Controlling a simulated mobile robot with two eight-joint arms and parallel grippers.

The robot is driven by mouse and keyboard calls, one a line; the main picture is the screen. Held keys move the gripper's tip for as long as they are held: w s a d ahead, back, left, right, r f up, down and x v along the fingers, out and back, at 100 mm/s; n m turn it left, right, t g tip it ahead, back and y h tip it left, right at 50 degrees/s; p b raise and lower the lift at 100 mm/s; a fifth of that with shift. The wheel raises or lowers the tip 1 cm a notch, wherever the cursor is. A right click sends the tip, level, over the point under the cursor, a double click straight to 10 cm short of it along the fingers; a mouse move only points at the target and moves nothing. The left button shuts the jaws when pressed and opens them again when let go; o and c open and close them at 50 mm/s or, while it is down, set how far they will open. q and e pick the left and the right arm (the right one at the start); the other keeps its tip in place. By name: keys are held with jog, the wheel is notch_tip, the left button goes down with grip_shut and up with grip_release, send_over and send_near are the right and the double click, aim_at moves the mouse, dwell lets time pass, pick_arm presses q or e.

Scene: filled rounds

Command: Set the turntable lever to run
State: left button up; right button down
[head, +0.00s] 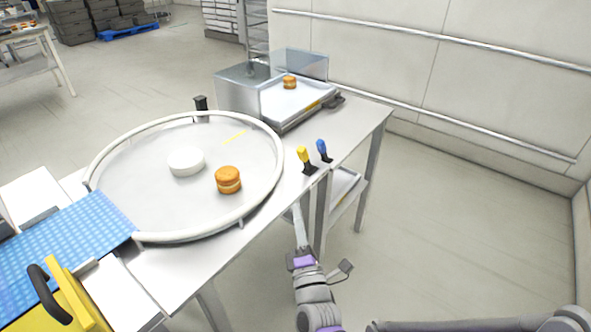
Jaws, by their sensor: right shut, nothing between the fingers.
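The round grey turntable (140,190) lies on the metal table, inside a pale raised rim. A white hub (186,161) and a filled round (228,180) are on it. Two small levers on dark bases stand at the table's right edge: a yellow-handled lever (303,156) and a blue-handled lever (321,147) to its right. Both lean a little; I cannot read any run or stop marking. My right gripper (297,213) is shut and empty, just off the table's front edge, below and apart from the yellow lever. My left gripper is out of view.
A metal tray with clear guards (300,103) holds another filled round (289,82) at the table's back. A blue belt (65,245) and a yellow part with a black handle (70,297) are at lower left. Open floor (450,200) lies right of the table.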

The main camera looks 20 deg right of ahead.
send_near(305, 160)
jog(key=w+a, duration=0.4)
jog(key=shift+r, duration=0.35)
jog(key=shift+w+d+r, duration=0.35)
jog(key=shift+w+d, duration=0.2)
jog(key=shift+w, duration=0.05)
jog(key=shift+w+d+r, duration=0.35)
jog(key=shift+w+d, duration=0.2)
jog(key=shift+w, duration=0.05)
jog(key=shift+w+d+r, duration=0.2)
jog(key=shift+w+d, duration=0.05)
jog(key=shift+d, duration=0.05)
jog(key=shift+r, duration=0.15)
